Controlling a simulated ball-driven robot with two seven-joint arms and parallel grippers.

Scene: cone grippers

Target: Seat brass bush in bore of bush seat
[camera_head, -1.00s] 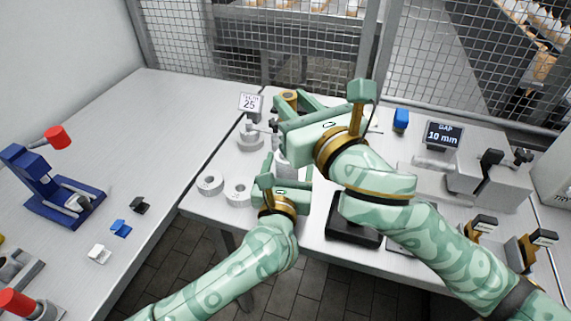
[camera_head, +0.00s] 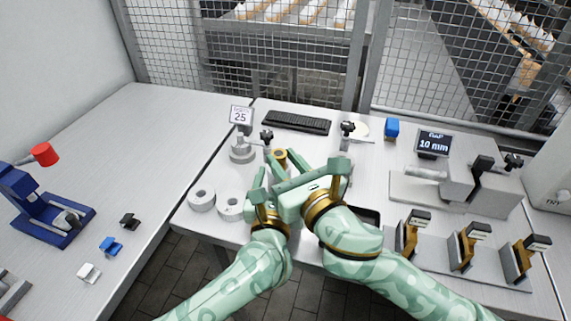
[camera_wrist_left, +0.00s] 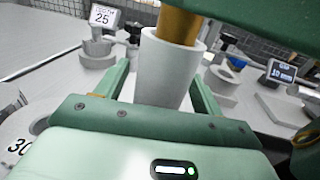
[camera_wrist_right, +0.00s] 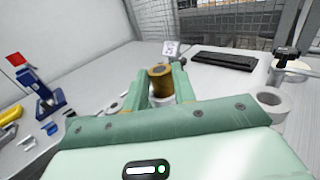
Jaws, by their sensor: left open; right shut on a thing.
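The brass bush (camera_head: 279,156) is gripped by my right gripper (camera_head: 292,168), and it also shows between the fingers in the right wrist view (camera_wrist_right: 161,80). In the left wrist view the bush (camera_wrist_left: 178,24) stands at the top opening of the pale grey bush seat (camera_wrist_left: 168,72). Its lower end is hidden by the seat's rim, so I cannot tell how deep it sits. My left gripper (camera_wrist_left: 160,88) is open, with its fingers on either side of the seat. The seat is mostly hidden by my grippers in the head view.
Two grey rings (camera_head: 201,198) (camera_head: 231,206) lie left of the grippers. A sign reading 25 (camera_head: 241,115) and a black keyboard (camera_head: 297,122) stand behind. A clamp device (camera_head: 459,186) and a 10 mm display (camera_head: 433,144) are at right.

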